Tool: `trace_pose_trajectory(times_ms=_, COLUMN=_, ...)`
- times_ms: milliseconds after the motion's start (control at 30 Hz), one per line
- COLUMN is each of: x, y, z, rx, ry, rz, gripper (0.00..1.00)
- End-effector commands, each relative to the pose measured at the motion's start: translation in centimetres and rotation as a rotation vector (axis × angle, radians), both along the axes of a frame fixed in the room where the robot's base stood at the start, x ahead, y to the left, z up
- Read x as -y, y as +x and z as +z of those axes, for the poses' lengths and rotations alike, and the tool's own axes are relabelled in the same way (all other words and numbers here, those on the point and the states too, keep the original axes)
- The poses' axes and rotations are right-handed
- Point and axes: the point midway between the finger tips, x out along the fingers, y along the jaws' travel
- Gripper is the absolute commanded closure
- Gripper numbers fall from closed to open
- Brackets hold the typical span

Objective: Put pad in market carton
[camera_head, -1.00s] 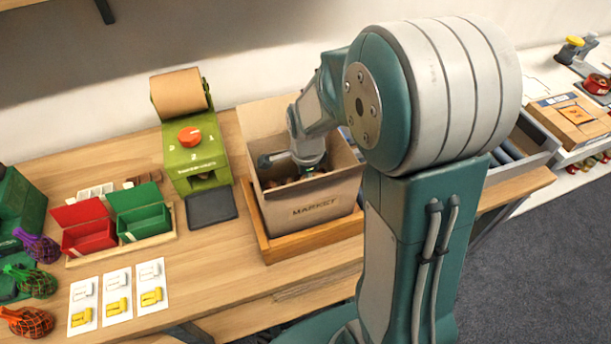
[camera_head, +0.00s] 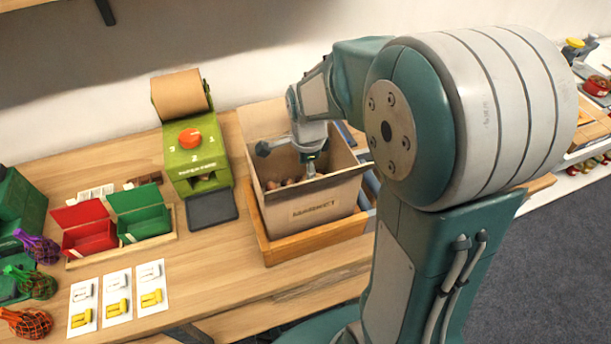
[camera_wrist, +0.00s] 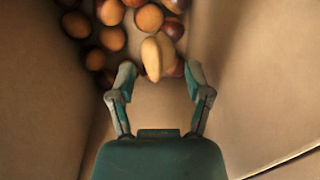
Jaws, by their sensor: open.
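The market carton (camera_head: 318,207) is an open brown box with its name on the front, standing in a wooden tray (camera_head: 262,238). Brown chestnuts lie inside it and also show in the wrist view (camera_wrist: 112,38). A pale tan, elongated piece (camera_wrist: 155,57), which looks like the pad, lies on or against the chestnuts. My gripper (camera_wrist: 163,78) is open, pointing down into the carton, with the pale piece between and just beyond its fingertips. In the head view my gripper (camera_head: 309,170) is partly inside the carton mouth.
A green dispenser (camera_head: 195,155) with a brown paper roll and a dark plate (camera_head: 211,208) stand left of the carton. Red (camera_head: 88,235) and green (camera_head: 144,221) bins, cards with yellow clips and netted bags are further left. Carton walls are close on both sides of my gripper.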

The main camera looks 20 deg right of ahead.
Motion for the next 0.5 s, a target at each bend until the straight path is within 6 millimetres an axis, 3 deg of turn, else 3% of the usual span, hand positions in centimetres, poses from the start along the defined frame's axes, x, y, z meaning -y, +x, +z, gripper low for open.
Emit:
trace_pose_trajectory(times_ms=200, x=0.0, y=-0.3, z=4.7, rx=0.005, ry=0.0, rz=0.0, gripper=0.36)
trace_pose_trajectory(times_ms=500, x=0.0, y=-0.6, z=7.4, rx=-0.001, ry=0.0, rz=0.0, gripper=0.36)
